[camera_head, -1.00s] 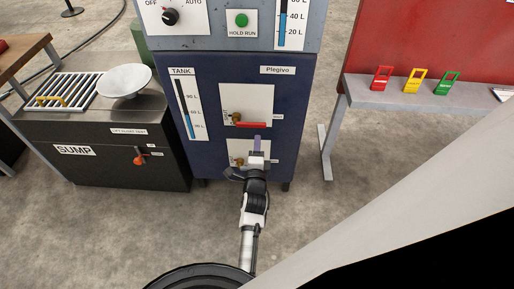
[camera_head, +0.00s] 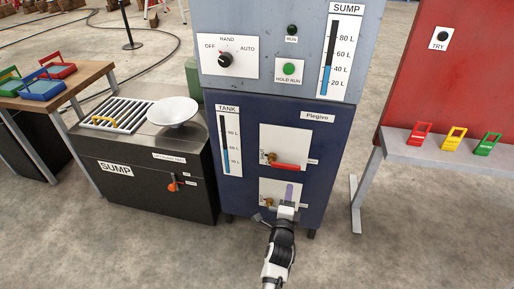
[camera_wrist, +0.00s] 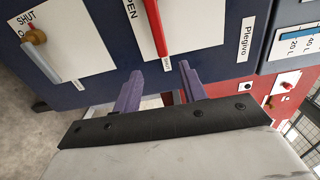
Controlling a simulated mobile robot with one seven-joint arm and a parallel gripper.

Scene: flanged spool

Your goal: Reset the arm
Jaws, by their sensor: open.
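My gripper (camera_head: 289,190) is in front of the lower white panel on the blue cabinet, below the red valve handle (camera_head: 290,166). Its two purple fingers are apart, with nothing held between them in the wrist view (camera_wrist: 160,72). There the red handle (camera_wrist: 156,34) points down the picture, its end showing between the fingertips; I cannot tell how near it is. The lower valve (camera_head: 268,203) has a brass body and is partly hidden by my gripper in the head view. In the wrist view its pale handle (camera_wrist: 42,62) lies clear to the left of the fingers.
The blue cabinet (camera_head: 235,190) stands right in front of my arm. The black sump bench (camera_head: 150,190) with a white bowl (camera_head: 172,111) is to its left. A grey shelf (camera_head: 440,158) with red, yellow and green clips is at right. Concrete floor is open between them.

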